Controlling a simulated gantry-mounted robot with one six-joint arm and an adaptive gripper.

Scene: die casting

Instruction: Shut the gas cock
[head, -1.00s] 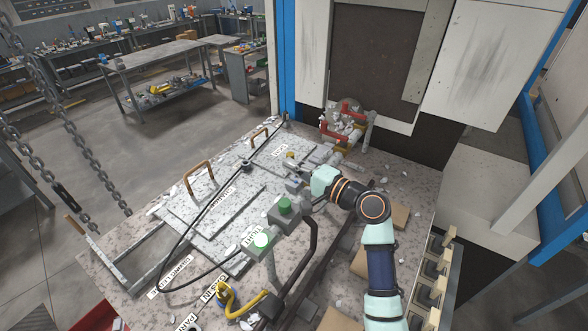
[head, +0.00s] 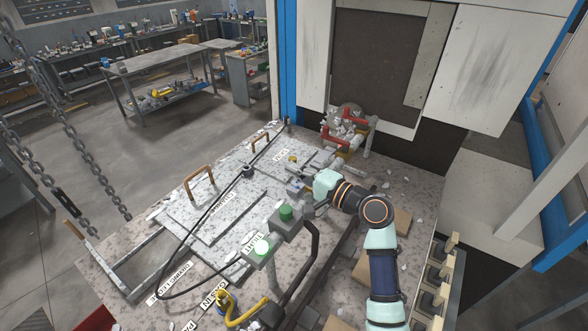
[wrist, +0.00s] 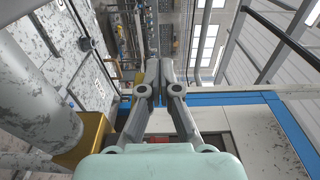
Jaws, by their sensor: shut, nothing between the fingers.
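A valve with red handles (head: 350,122) sits on brass and grey pipework at the back of the bench, by the machine's dark panel. It appears to be the gas cock, but its exact handle position is too small to tell. My gripper (head: 303,184) is in front of it, lower in the head view and apart from it, beside the grey pipe. In the wrist view my gripper's fingers (wrist: 152,60) are together, with nothing visible between them. A brass block (wrist: 85,145) on a thick grey pipe is at the lower left there.
A yellow hose (head: 245,315) lies by a "GAS IN" label. A black cable (head: 215,215) crosses the plates with a wooden-looking handle (head: 200,180). Chains (head: 75,150) hang at left.

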